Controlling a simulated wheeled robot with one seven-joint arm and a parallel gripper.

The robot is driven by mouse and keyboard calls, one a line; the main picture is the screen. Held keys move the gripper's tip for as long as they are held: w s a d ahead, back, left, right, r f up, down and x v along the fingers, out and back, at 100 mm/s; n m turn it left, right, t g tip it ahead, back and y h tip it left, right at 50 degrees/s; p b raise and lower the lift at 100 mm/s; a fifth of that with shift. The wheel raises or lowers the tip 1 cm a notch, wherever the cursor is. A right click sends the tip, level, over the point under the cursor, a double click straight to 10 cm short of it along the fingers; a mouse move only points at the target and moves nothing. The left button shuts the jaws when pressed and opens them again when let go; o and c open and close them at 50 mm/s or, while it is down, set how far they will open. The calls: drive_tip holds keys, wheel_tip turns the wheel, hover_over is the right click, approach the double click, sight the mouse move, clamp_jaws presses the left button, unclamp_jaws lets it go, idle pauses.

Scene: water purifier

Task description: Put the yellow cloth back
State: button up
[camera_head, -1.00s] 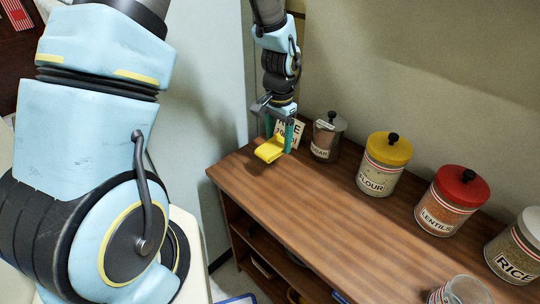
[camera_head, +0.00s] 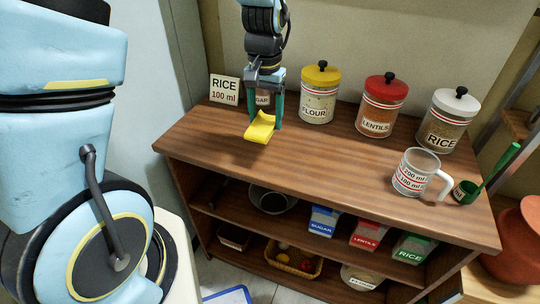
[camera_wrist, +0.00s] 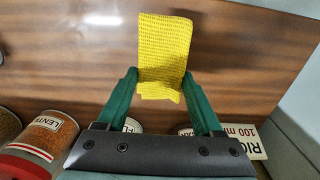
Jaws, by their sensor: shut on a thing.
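The yellow cloth (camera_head: 260,128) is between the fingers of my gripper (camera_head: 264,112) in the head view, over the left part of the wooden shelf top (camera_head: 330,150). In the wrist view the folded, textured cloth (camera_wrist: 164,50) hangs out past the green fingertips of my gripper (camera_wrist: 160,85). My gripper is shut on the cloth near one end of it. I cannot tell whether the cloth's lower end touches the wood.
Behind stand the sugar jar (camera_head: 263,97), flour jar (camera_head: 319,95), lentils jar (camera_head: 382,106), rice jar (camera_head: 449,122) and a rice card (camera_head: 224,90). A measuring cup (camera_head: 411,172) and green scoop (camera_head: 466,191) are at the right. The front middle of the top is clear.

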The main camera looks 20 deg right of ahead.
sight(265, 117)
drive_tip(key=shift+f+p, duration=0.6)
drive_tip(key=shift+f, duration=3.3)
drive_tip(key=shift+f, duration=0.2)
drive_tip(key=o, duration=1.3)
drive_tip(key=shift+r, duration=0.1)
wheel_tip(265, 117, up, 12)
drive_tip(key=shift+r+b, duration=0.15)
drive_tip(key=shift+b, duration=0.95)
drive_tip(key=a+n+t, duration=0.1)
drive_tip(key=a+n, duration=0.6)
drive_tip(key=a, duration=1.9)
drive_tip(key=shift+a+f+t, duration=0.2)
drive_tip(key=shift+f+t, duration=0.05)
drive_tip(key=shift+t, duration=0.05)
